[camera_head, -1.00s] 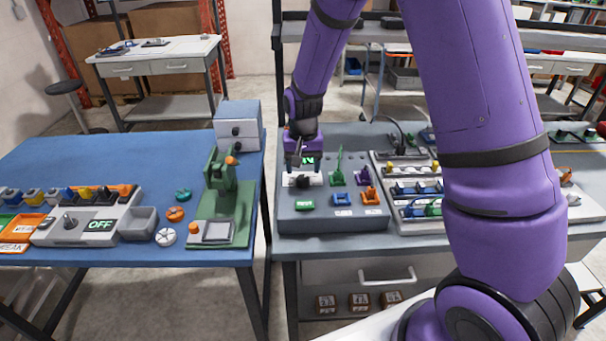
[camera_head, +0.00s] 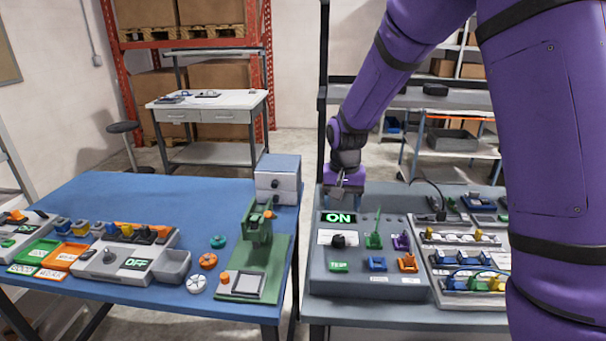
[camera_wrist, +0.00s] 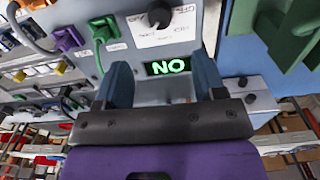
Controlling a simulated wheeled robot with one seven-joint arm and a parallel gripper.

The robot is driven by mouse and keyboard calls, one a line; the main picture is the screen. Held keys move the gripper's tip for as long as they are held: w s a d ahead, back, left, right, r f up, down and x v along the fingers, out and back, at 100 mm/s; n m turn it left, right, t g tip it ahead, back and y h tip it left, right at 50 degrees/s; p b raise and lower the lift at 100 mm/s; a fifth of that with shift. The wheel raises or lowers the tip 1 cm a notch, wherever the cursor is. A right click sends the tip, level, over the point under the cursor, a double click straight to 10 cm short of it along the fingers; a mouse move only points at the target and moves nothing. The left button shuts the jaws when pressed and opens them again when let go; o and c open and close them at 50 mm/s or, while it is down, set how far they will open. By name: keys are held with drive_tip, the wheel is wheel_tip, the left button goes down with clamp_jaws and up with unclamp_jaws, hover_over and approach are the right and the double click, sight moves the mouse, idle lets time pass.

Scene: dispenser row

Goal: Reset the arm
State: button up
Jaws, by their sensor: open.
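My purple arm comes in from the right in the head view. My gripper (camera_head: 342,190) hangs above the back edge of the grey control panel (camera_head: 360,285), apart from it. In the wrist view my gripper (camera_wrist: 165,85) shows two separated fingers with nothing between them. The panel's lit display (camera_head: 338,217) reads ON in green; it also shows upside down in the wrist view (camera_wrist: 167,67). A black knob (camera_head: 338,241) sits on a white label below the display, and it also shows in the wrist view (camera_wrist: 159,14).
A green press-like device (camera_head: 258,225) and a grey box (camera_head: 278,180) stand on the blue table (camera_head: 100,205) to the left. A tray of connectors (camera_head: 465,265) lies right of the panel.

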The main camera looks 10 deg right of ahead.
drive_tip(key=s+d+r+n+t, duration=0.1)
drive_tip(key=s+d+r+t, duration=0.15)
drive_tip(key=s+r, duration=0.75)
drive_tip(key=s+d+r+n+t, duration=0.1)
drive_tip(key=s+d+r+n, duration=0.15)
drive_tip(key=s+r, duration=0.75)
drive_tip(key=s+d+r+t, duration=0.1)
drive_tip(key=s+d, duration=0.1)
drive_tip(key=s, duration=0.7)
drive_tip(key=shift+s+r+t, duration=0.2)
drive_tip(key=shift+r+t, duration=0.1)
drive_tip(key=shift+t, duration=0.05)
idle(0.3)
